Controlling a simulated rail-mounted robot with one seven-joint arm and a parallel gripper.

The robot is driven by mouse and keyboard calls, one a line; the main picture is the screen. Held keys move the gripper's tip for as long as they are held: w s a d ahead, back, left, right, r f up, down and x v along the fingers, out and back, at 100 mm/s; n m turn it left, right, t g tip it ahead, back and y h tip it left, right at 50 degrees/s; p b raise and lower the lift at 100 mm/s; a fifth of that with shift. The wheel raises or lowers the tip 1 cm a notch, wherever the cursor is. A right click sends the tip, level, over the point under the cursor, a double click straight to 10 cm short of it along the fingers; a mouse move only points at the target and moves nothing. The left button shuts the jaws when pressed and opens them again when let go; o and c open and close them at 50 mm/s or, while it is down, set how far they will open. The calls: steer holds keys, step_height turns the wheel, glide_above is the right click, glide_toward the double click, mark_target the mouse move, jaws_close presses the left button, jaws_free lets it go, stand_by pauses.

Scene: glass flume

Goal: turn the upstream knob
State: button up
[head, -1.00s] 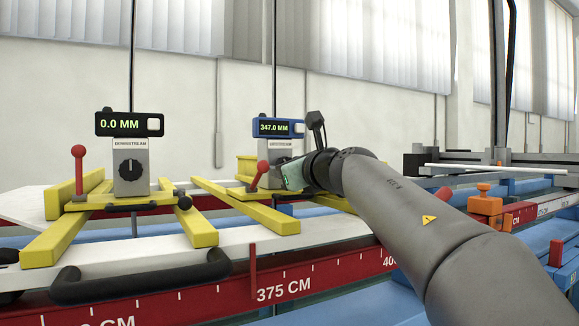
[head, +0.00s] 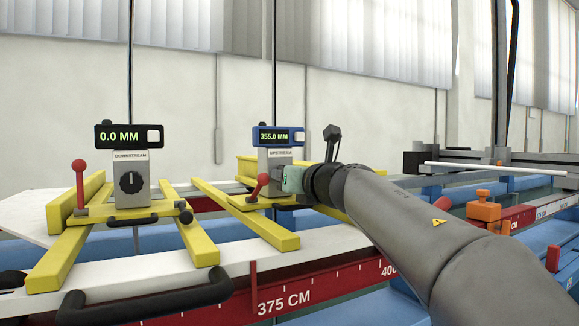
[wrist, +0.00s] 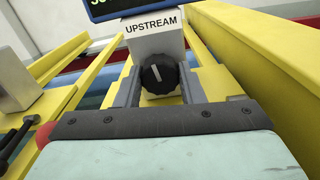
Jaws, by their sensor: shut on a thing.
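The upstream knob (wrist: 160,74) is black and round with a white pointer line, below the UPSTREAM label (wrist: 153,26) in the wrist view. The two fingers of my gripper (wrist: 158,90) are shut on it, one on each side. In the head view my gripper (head: 284,184) is at the front of the grey upstream block (head: 280,157), and it hides the knob there. The blue-framed upstream display (head: 279,136) above reads 355.0 MM.
The downstream unit has its own black knob (head: 131,182) and a display (head: 129,136) reading 0.0 MM. A red-tipped lever (head: 263,180) stands just left of my gripper. Yellow rails (head: 245,214) flank the upstream unit. An orange clamp (head: 483,208) sits at the right.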

steer(key=m+p, duration=0.4)
steer(key=m, duration=1.5)
steer(key=shift+f, duration=0.1)
steer(key=shift+m, duration=0.3)
steer(key=o, duration=1)
steer(key=shift+s+d, duration=0.1)
steer(key=b+v, duration=0.2)
steer(key=v, duration=1.5)
steer(key=shift+d, duration=0.15)
